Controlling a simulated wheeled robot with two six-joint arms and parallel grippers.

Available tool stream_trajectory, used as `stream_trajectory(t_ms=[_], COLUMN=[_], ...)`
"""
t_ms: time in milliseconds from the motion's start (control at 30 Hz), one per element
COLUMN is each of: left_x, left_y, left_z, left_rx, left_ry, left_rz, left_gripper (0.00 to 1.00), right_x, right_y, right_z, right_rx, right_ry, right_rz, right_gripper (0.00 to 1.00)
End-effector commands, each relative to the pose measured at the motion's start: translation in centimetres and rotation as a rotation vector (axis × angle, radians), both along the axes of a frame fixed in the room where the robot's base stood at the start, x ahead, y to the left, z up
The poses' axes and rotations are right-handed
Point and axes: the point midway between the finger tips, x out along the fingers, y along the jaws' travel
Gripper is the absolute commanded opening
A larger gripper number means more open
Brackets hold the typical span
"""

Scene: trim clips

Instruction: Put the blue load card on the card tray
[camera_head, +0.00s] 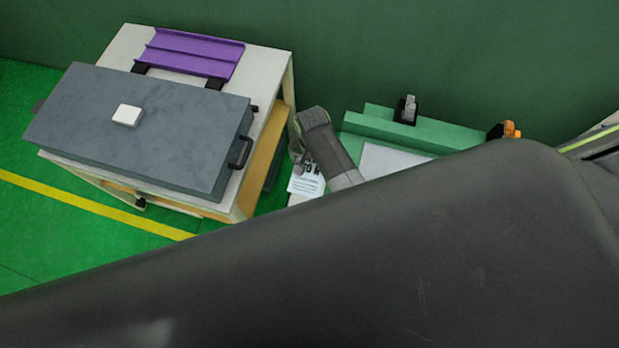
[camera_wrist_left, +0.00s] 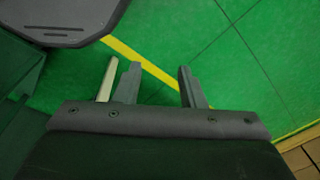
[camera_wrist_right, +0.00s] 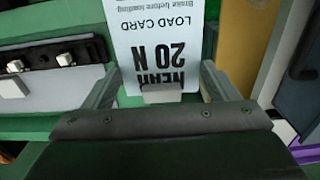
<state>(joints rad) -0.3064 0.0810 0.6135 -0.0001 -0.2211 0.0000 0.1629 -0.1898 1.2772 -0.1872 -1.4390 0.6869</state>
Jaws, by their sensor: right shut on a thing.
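The load card (camera_wrist_right: 155,25) looks pale bluish white, with dark "20 N" and "LOAD CARD" print, in the right wrist view. It also shows in the head view (camera_head: 307,182), beside the table's right side. My left gripper (camera_wrist_left: 160,80) is open and empty above the green floor.
A grey case (camera_head: 80,110) with a small white block (camera_head: 127,115) takes up the front of the white table (camera_head: 275,68). A green bench (camera_head: 450,137) with black and orange fixtures stands at right. My own arm link hides the lower head view.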

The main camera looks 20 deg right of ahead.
Motion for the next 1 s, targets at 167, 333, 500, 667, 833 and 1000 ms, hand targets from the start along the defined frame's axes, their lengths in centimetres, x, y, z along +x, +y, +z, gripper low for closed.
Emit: stream_trajectory(t_ms=[167, 333, 500, 667, 833, 1000], left_x=[2.0, 1.6, 1.0, 0.8, 0.7, 0.7], left_y=[0.0, 0.0, 0.0, 0.0, 0.0, -0.1], left_z=[-0.3, -2.6, -3.1, -3.9, -6.0, -7.2], left_rx=[0.001, 0.000, 0.001, 0.001, 0.000, 0.000], left_ry=[-0.031, -0.026, -0.017, -0.014, -0.012, -0.012], left_rz=[-0.005, -0.004, -0.002, -0.002, -0.002, -0.001], left_gripper=[0.36, 0.36, 0.36, 0.36, 0.36, 0.36], right_x=[-0.2, -0.1, -0.1, -0.1, -0.1, -0.1], right_y=[0.0, 0.0, 0.0, 0.0, 0.0, 0.0], right_z=[-2.9, -5.8, -6.1, -6.9, -8.8, -9.9], right_rx=[0.000, 0.001, 0.001, 0.001, 0.001, 0.001], right_ry=[0.005, 0.000, 0.000, 0.000, 0.000, 0.002], right_rz=[0.001, 0.000, -0.001, -0.001, -0.002, -0.002], right_gripper=[0.59, 0.59, 0.59, 0.59, 0.59, 0.59])
